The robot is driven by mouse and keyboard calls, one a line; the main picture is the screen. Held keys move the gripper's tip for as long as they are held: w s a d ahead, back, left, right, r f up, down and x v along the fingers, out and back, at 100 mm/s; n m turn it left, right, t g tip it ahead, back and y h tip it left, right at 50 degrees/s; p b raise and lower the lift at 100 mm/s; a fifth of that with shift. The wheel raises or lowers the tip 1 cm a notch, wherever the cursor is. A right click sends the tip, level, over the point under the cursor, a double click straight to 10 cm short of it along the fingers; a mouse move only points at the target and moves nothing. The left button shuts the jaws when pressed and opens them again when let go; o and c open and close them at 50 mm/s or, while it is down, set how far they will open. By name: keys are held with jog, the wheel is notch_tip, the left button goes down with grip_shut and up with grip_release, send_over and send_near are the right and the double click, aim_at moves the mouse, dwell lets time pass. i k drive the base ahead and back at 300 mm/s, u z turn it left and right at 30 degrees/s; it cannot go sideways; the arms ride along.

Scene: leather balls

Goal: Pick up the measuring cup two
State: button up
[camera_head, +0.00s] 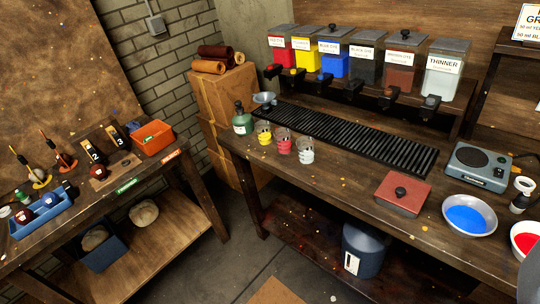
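Three small clear measuring cups stand upright in a row on the right workbench, in front of the black slatted drip tray. The left one (264,133) has yellow in or on it, the middle one (283,141) red, and the right one (305,151) looks whitish or clear. Their markings are too small to read, so I cannot tell by label which is cup two. My gripper does not show clearly in this view, and nothing is seen touching the cups.
Dye dispensers (334,62) stand on a shelf behind the black drip tray (345,138). A green bottle (242,122) stands left of the cups. Bare bench lies before the cups.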

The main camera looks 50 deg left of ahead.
aim_at(284, 141)
jog(key=k, duration=0.9)
jog(key=u, duration=0.55)
jog(key=i, duration=2.3)
jog(key=z, duration=0.4)
